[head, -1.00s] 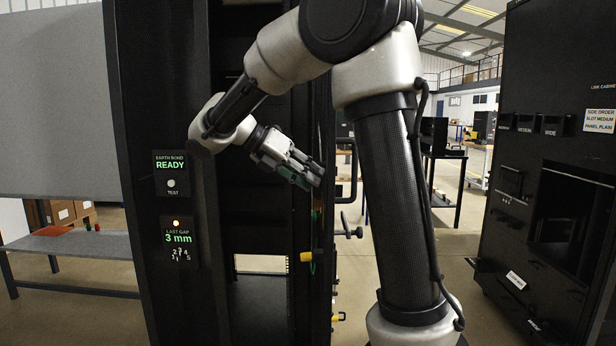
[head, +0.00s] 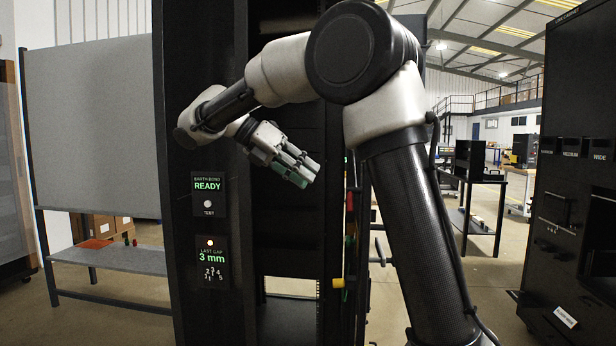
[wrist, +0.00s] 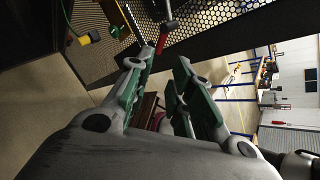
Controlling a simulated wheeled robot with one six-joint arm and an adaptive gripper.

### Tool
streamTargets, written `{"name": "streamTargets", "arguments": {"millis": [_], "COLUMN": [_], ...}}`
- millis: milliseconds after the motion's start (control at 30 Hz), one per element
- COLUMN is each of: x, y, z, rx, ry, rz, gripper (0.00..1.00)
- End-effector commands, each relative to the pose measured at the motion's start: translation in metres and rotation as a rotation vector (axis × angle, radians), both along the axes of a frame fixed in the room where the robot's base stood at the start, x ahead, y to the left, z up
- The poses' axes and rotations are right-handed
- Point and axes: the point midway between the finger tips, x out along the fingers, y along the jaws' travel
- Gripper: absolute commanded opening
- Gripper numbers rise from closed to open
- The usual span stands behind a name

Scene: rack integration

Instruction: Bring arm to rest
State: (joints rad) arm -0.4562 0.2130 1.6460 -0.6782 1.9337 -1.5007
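My gripper (head: 300,170) hangs in the air in front of the dark rack (head: 290,125) in the head view, at the end of my bent arm, pointing right and slightly down. In the wrist view my gripper (wrist: 165,75) shows its two green-padded fingers apart, with nothing held between them. A red-handled tool (wrist: 163,38) shows beyond the fingertips in the wrist view, apart from them.
The rack's side bears an earth bond panel (head: 208,194) reading READY and a gap panel (head: 210,262) reading 3 mm. A grey bench (head: 115,258) stands at left, a dark cabinet (head: 570,180) at right. A yellow part (head: 338,283) sticks out by the rack.

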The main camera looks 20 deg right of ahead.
Motion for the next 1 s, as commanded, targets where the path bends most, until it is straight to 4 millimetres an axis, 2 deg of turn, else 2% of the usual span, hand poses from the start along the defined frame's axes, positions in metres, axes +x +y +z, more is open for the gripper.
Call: {"name": "streamTargets", "arguments": {"millis": [333, 467, 567, 633, 767, 900, 1000], "x": [0.0, 0.008, 0.017, 0.015, -0.008, -0.052, -0.088], "y": [0.0, 0.002, 0.01, 0.016, 0.017, 0.006, -0.004], "z": [0.0, -0.007, -0.037, -0.067, -0.107, -0.138, -0.153], "rx": [-0.004, -0.003, 0.039, 0.083, 0.197, 0.331, 0.416], "ry": [-0.013, -0.143, -0.293, -0.389, -0.586, -0.792, -0.916], "rz": [-0.01, -0.069, -0.155, -0.237, -0.457, -0.803, -1.068], "gripper": [0.22, 0.22, 0.22, 0.22, 0.22, 0.22, 0.22]}}
